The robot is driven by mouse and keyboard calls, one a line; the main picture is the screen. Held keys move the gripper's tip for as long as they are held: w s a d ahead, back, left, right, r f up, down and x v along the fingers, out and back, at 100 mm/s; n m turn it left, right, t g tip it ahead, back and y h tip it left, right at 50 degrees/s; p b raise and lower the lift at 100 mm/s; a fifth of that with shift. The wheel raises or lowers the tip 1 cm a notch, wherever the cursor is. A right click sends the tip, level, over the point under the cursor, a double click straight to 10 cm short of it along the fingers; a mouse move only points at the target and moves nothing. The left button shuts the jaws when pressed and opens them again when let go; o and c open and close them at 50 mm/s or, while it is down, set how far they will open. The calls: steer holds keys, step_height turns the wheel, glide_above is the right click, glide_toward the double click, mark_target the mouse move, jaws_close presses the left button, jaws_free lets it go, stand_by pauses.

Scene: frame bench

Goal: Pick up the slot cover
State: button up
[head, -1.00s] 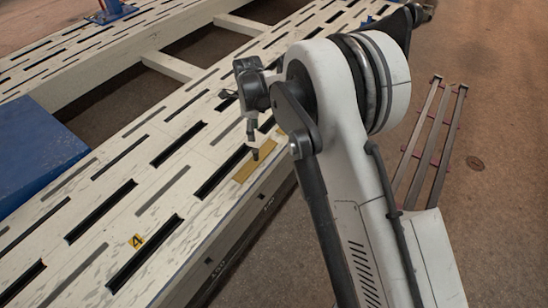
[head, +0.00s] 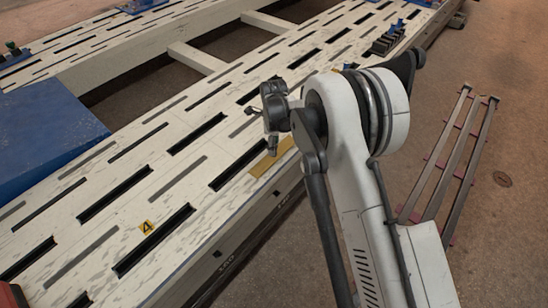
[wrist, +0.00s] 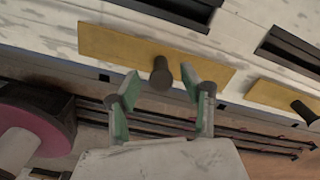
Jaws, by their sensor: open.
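A flat yellow slot cover (wrist: 112,42) with a dark round knob (wrist: 161,74) lies on the pale slotted bench in the wrist view. My gripper (wrist: 160,86) is open, with one green-padded finger on each side of the knob as seen from the wrist; contact with it cannot be told. In the head view the yellow cover (head: 268,160) lies along the bench's near edge, with my gripper (head: 272,148) just above it. A second yellow cover (wrist: 272,96) with its own knob (wrist: 304,112) lies to the right in the wrist view.
The pale bench (head: 195,222) has many long dark slots and a yellow tag marked 4 (head: 147,227). A blue block (head: 45,130) lies at the left. A low metal rack (head: 450,160) lies on the floor at the right. Dark clamps (head: 388,38) stand at the far end.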

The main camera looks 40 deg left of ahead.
step_height(320, 180, down, 3)
steer(key=shift+f+b, duration=0.1)
steer(key=shift+b, duration=0.4)
jaws_close()
